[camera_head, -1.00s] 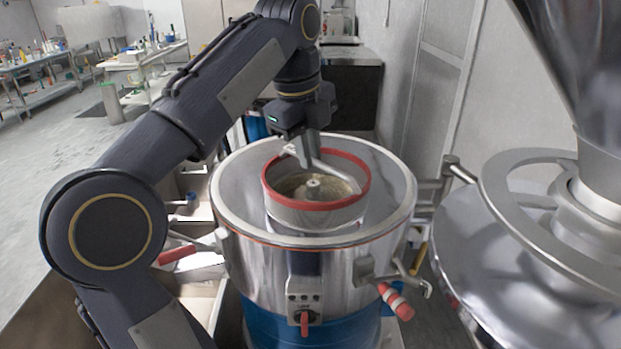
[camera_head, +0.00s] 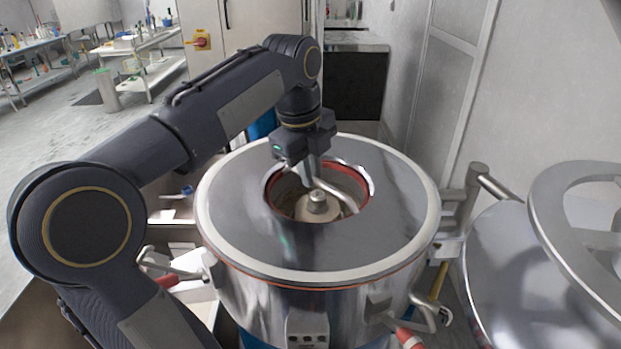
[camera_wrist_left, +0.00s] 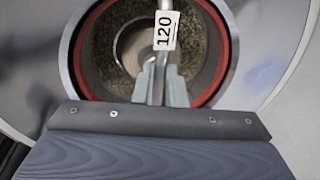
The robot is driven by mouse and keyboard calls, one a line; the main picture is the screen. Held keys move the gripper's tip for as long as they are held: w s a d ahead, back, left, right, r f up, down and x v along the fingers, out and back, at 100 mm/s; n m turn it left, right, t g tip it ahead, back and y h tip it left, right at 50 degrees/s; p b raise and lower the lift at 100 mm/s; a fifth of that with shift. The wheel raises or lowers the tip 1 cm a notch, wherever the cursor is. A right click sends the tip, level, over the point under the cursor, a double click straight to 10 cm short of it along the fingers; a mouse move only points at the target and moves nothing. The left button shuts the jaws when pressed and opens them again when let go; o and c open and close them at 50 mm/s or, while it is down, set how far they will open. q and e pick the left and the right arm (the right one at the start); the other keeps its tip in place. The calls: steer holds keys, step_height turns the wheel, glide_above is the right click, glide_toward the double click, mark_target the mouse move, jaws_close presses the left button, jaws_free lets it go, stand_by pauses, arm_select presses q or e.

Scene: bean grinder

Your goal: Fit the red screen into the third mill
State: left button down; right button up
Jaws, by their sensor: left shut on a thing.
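The red screen, a cylinder with a red rim (camera_head: 274,183), sits down inside the round opening of the steel mill (camera_head: 235,225), its rim at or below the mill's top. In the left wrist view its red rim (camera_wrist_left: 223,62) appears as a ring inside the opening, with a "120" tag in front. My left gripper (camera_head: 311,181) is over the opening, shut on the screen's metal bar; its fingers (camera_wrist_left: 161,88) show in the left wrist view. Whether the screen touches its seat cannot be told. My right gripper is not in view.
Another steel machine (camera_head: 500,250) stands close at the right. Red-handled clamps (camera_head: 408,338) stick out from the mill's side. A white wall (camera_head: 425,75) and dark cabinet (camera_head: 355,85) stand behind. Open floor (camera_head: 95,135) and benches lie at the far left.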

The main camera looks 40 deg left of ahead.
arm_select(q)
steer(key=shift+f, duration=0.75)
steer(key=c, duration=1.5)
jaws_free()
steer(key=shift+f, duration=0.1)
steer(key=r, duration=0.4)
steer(key=s+r+p, duration=0.1)
steer(key=r, duration=0.3)
steer(key=s+r, duration=0.1)
steer(key=r, duration=0.3)
steer(key=shift+s+a, duration=0.1)
steer(key=shift+s, duration=0.1)
steer(key=shift+f, duration=0.1)
